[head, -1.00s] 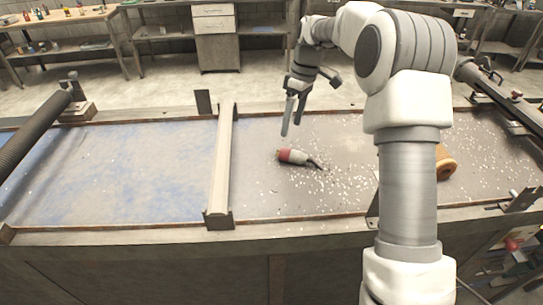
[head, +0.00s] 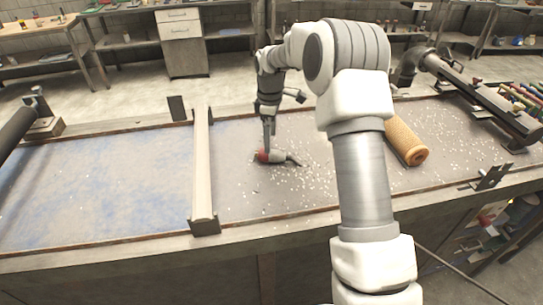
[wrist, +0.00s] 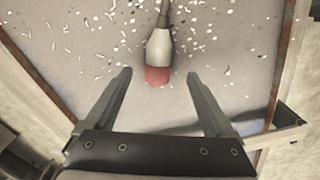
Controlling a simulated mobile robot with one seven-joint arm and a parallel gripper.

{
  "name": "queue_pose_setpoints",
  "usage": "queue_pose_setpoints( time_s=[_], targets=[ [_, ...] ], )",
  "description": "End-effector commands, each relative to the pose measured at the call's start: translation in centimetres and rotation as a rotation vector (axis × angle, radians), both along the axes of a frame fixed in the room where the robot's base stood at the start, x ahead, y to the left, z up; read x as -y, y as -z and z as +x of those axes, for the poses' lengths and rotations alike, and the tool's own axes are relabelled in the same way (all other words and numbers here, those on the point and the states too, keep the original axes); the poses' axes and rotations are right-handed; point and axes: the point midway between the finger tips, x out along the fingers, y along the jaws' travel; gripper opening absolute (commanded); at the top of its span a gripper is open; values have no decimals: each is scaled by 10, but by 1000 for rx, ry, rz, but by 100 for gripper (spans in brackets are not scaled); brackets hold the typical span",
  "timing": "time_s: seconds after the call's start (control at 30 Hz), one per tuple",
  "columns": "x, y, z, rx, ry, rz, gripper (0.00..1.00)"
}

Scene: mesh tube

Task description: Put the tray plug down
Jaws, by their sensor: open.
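A red and pale grey piece with a dark thin end, which I take for the tray plug, lies on the grey bench surface in the head view (head: 272,156). In the wrist view the plug (wrist: 158,52) has its red end toward me and its thin end pointing away. My gripper (wrist: 159,73) is open, with the red end between the lines of its fingertips and a gap on each side. In the head view my gripper (head: 268,143) points down at the red end. Contact cannot be told.
Small white bits lie scattered on the bench (head: 250,190). A pale crossbar (head: 203,165) stands to the left of the plug. An orange mesh tube (head: 406,142) lies to the right, beyond my arm. A dark pipe (head: 475,92) is farther right.

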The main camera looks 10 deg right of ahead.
Motion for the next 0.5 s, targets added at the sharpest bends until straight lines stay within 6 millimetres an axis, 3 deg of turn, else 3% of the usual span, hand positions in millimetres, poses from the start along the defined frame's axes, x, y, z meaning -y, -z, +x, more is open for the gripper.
queue_pose_setpoints(
  time_s=[0.23, 0.5],
  targets=[
    [1, 18, 0, -2, 0, 0, 88],
    [4, 56, 1, -2, 0, 1, 88]
  ],
)
